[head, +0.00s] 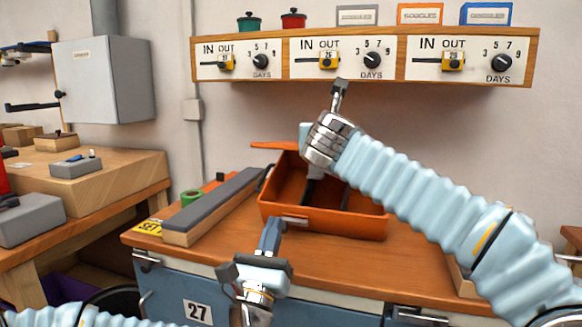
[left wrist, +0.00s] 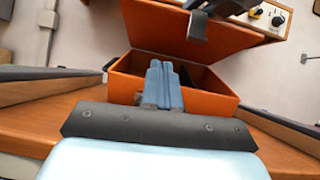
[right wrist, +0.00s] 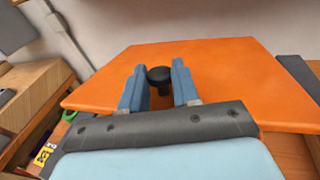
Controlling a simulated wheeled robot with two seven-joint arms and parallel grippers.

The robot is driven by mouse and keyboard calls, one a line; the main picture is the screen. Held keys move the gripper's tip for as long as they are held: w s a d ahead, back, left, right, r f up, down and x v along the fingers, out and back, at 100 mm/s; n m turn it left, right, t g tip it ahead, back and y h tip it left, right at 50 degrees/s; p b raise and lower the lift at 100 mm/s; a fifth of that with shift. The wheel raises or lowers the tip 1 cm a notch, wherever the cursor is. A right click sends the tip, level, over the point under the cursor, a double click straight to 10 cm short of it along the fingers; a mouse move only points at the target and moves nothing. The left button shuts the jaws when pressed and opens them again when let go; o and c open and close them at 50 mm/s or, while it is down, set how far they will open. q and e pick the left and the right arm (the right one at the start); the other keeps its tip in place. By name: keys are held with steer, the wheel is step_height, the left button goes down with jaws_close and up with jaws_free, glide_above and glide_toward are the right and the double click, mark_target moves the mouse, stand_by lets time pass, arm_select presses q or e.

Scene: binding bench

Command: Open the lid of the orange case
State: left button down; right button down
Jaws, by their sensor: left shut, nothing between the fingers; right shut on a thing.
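The orange case (head: 345,222) stands on the wooden bench with its inside showing. Its lid is raised at the back, seen edge-on in the head view (head: 275,146); its face shows in the left wrist view (left wrist: 225,36). In the right wrist view, the lid (right wrist: 215,65) has a black knob (right wrist: 159,76) between the fingers of my right gripper (right wrist: 160,88), which is shut on it. In the head view my right wrist hides much of the lid. My left gripper (head: 272,228) is shut and empty, just in front of the case's front wall; it also shows in the left wrist view (left wrist: 164,82).
A long grey-topped wooden bar (head: 215,205) lies left of the case, beside a green roll (head: 191,197). A panel of dials (head: 365,57) hangs on the wall above the case. Bare bench top (head: 415,250) shows right of the case.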

arm_select(q)
steer(key=shift+w+d+r+m+h, duration=0.35)
steer(key=shift+r+m+h, duration=0.1)
steer(key=shift+m+h, duration=0.25)
arm_select(e)
steer(key=shift+r, duration=0.15)
arm_select(q)
steer(key=s+r+x, duration=0.1)
steer(key=r+x, duration=0.1)
steer(key=x, duration=1)
steer(key=shift+s+a+r, duration=0.15)
steer(key=shift+s+a, duration=0.05)
steer(key=shift+a, duration=0.05)
